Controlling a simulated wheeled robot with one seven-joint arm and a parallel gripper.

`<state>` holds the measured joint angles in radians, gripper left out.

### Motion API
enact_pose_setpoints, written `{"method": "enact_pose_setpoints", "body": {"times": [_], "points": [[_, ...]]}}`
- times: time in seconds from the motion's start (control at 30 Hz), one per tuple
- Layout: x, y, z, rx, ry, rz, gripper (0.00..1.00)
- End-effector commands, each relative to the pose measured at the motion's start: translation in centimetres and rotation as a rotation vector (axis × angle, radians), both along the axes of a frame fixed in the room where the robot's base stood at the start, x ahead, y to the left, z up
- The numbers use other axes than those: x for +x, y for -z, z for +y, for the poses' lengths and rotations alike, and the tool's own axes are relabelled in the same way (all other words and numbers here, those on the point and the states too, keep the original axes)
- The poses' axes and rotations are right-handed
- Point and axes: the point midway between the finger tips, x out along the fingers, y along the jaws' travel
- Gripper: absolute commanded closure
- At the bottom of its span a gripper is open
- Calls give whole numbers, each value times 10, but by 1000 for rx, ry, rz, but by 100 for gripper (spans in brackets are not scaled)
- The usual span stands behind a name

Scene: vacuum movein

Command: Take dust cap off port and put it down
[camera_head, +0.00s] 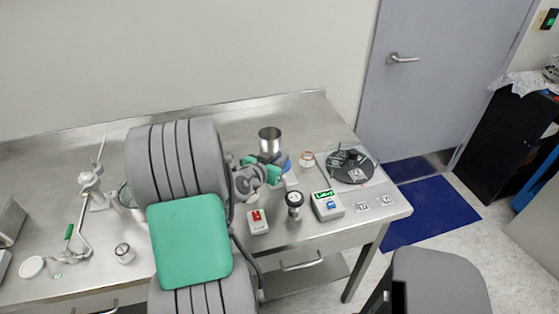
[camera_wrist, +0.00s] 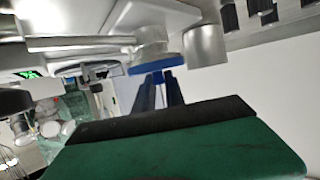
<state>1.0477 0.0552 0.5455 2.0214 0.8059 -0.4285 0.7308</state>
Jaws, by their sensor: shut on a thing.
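The blue dust cap (camera_head: 287,165) is near the middle of the bench in the head view, partly hidden by my gripper. In the wrist view the blue cap (camera_wrist: 155,65) lies at the tips of my gripper's dark fingers (camera_wrist: 160,83), which are shut on it. A pale round port (camera_wrist: 152,50) is right behind the cap, on a white block (camera_wrist: 165,18). The block also shows below the cap in the head view (camera_head: 291,179). The cap looks close against the port; I cannot tell whether they touch.
A metal cup (camera_head: 269,139) stands just behind my gripper. A round gauge (camera_head: 294,199), a box with a green display (camera_head: 328,206) and a red-switch box (camera_head: 257,222) stand in front.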

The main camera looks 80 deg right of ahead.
Motion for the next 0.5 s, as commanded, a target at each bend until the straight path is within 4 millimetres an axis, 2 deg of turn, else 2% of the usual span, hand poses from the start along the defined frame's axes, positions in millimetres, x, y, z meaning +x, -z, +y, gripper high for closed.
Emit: {"method": "enact_pose_setpoints", "body": {"times": [0.03, 0.07, 0.17, 0.23, 0.43, 0.5], "points": [[-2, 8, 5, 21, 1, 3, 100], [-2, 5, 4, 20, 1, 3, 100], [-1, -10, 3, 15, 0, 1, 100], [1, -27, 6, 9, -2, 0, 100], [12, -85, 50, 0, -7, -5, 100], [18, -94, 73, 3, -10, -1, 100]]}}
